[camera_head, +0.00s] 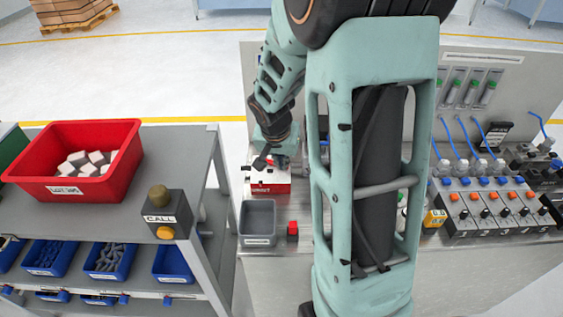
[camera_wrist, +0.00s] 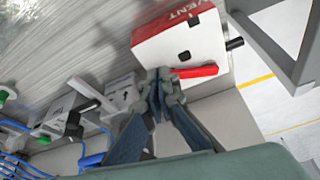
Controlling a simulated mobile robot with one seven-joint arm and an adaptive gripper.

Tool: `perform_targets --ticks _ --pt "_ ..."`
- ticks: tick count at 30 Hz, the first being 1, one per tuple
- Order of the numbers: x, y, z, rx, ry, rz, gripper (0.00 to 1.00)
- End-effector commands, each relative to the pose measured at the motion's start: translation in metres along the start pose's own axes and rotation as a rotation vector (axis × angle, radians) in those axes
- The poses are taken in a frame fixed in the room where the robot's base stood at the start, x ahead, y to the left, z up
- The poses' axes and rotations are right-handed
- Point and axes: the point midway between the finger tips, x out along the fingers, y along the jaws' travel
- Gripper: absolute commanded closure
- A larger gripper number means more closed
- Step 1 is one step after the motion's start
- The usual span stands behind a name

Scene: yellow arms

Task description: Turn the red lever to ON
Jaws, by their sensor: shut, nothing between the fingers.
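The red lever (camera_wrist: 197,72) sticks out from a red-and-white box (camera_wrist: 195,40) in the wrist view. The box's upside-down label seems to read VENT. My gripper (camera_wrist: 160,78) is shut and empty, with its fingertips at the lever's left end. I cannot tell whether they touch it. In the head view the box (camera_head: 270,188) sits on the bench left of my arm, and my gripper (camera_head: 270,161) is over its top. The lever is not clear there, and I cannot read any ON mark.
A grey bin (camera_head: 258,222) and a small red block (camera_head: 292,230) are in front of the box. A CALL button box (camera_head: 167,214) and a red crate (camera_head: 82,165) stand on the left cart. A panel of knobs (camera_head: 492,207) is at right. In the wrist view, other white valve boxes (camera_wrist: 120,92) are nearby.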

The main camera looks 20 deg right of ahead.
Motion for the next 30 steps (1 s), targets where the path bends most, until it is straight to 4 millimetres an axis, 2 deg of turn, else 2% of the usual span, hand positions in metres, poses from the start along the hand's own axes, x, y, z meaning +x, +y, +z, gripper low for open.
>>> perform_targets --ticks 15,20,30 --pt "0.006 0.011 -0.023 -0.237 -0.001 -0.095 1.0" --pt "0.012 0.012 -0.029 -0.244 0.0 -0.098 1.0" --pt "0.012 0.013 -0.028 -0.244 -0.002 -0.096 1.0"
